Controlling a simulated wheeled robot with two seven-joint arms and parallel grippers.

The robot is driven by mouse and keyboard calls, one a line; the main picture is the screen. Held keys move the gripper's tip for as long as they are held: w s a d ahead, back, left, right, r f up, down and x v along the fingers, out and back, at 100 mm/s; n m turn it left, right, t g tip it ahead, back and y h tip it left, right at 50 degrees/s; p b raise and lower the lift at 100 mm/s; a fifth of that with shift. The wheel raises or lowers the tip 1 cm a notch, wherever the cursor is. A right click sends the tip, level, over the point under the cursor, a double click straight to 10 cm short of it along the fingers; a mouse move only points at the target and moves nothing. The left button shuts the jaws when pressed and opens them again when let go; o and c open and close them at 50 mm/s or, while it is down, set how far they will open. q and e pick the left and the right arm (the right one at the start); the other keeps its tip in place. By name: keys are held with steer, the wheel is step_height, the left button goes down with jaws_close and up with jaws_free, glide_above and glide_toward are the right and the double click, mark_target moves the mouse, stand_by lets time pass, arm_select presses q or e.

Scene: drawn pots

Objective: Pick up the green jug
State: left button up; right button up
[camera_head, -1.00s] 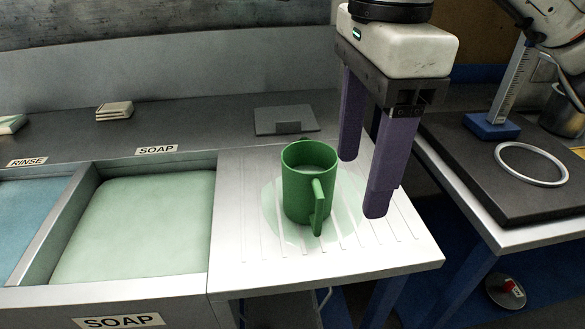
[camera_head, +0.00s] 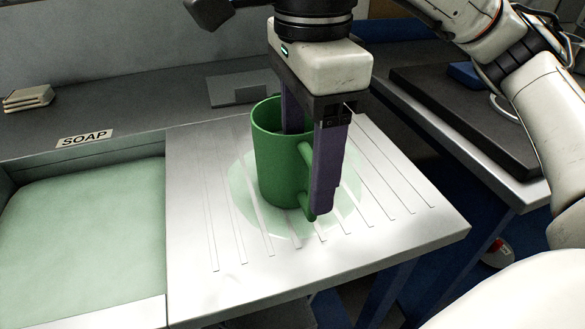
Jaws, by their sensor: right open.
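The green jug (camera_head: 275,165) stands upright on the ribbed metal drainboard (camera_head: 200,200), on a pale green round patch (camera_head: 240,195). Its handle (camera_head: 307,185) faces the front right. My right gripper (camera_head: 311,172) is open above and around the jug's right side. One purple finger goes down within the rim, its tip hidden by the front wall. The other finger is outside, in front of part of the handle. I cannot tell whether either finger touches the jug. My left gripper is not in view.
A basin of pale green water (camera_head: 85,235) is at the left, behind it a SOAP label (camera_head: 85,139). A stacked block (camera_head: 28,97) sits on the back ledge. A dark board (camera_head: 460,110) lies at the right across a gap.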

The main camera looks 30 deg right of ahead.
mark_target(306, 202)
steer(key=shift+f, duration=2.75)
jaws_close()
